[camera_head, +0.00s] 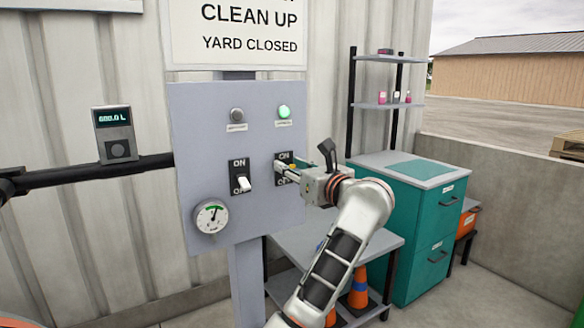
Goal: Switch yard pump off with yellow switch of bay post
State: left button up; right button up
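The bay post (247,275) carries a grey panel (205,150) with two ON/OFF switches. The left switch (243,183) has a white lever pointing down towards OFF. Above the right switch a green lamp (284,112) is lit; the left lamp (237,115) is grey.
A round gauge (211,216) sits at the panel's lower left. A meter (114,134) on a black pipe reads about 600 L. A low grey table (385,241) with orange cones (359,289) below and a teal cabinet (410,240) stand to the right.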

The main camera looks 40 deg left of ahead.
pick_arm(q)
jog(key=shift+a, duration=0.1)
pick_arm(e)
jog(key=shift+w+r, duration=0.2)
